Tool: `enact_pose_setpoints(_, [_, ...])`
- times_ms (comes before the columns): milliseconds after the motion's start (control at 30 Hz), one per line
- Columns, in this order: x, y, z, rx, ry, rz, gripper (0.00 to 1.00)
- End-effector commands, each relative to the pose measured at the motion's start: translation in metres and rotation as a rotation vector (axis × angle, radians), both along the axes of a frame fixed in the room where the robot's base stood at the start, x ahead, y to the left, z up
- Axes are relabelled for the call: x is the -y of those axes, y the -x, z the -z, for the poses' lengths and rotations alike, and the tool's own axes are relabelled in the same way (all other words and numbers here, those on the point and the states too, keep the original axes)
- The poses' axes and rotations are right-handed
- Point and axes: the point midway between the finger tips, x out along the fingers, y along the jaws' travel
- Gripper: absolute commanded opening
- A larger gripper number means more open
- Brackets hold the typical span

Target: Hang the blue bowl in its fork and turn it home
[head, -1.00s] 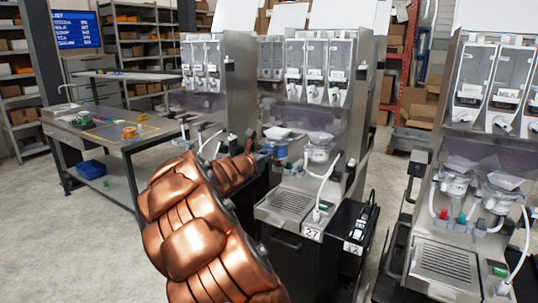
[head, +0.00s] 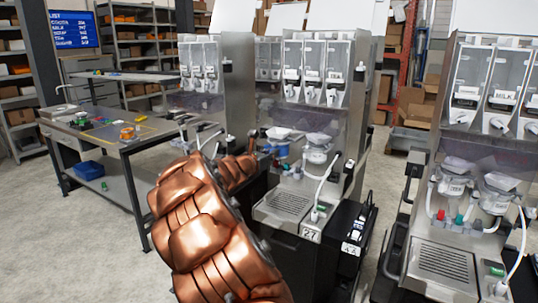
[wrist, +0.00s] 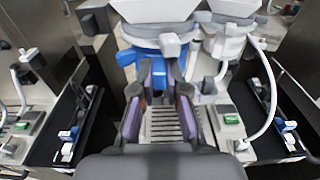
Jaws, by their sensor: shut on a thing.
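The blue bowl (head: 278,150) is at the front of the middle dispenser, under a white funnel piece, in the head view. In the wrist view the blue bowl (wrist: 150,46) is at the top centre, with a white body above it. My gripper (wrist: 160,88) is shut on the bowl's lower blue part, its purple-padded fingers on either side. In the head view my copper arm hides most of the gripper. The bowl looks roughly upright. The fork is hidden, and I cannot tell whether the bowl touches it.
A white mixing bowl (head: 317,153) hangs right beside the blue one, with a pale hose (head: 326,184) running down. A drip grille (head: 288,204) lies below. Another dispenser (head: 470,180) stands to the right. A workbench (head: 112,142) is at the left, with open floor before it.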

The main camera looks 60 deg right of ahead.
Motion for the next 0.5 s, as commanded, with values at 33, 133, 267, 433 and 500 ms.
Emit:
enact_pose_setpoints(33, [0.002,0.000,-0.001,0.000,0.001,0.001,0.00])
enact_pose_setpoints(133, [0.005,0.000,-0.001,0.000,0.001,0.001,0.00])
enact_pose_setpoints(267, [0.009,0.000,-0.001,0.000,0.001,0.001,0.00])
enact_pose_setpoints(433, [0.015,-0.001,-0.002,0.001,0.002,0.000,0.00])
enact_pose_setpoints(500, [0.017,-0.001,-0.002,0.002,0.002,0.000,0.00])
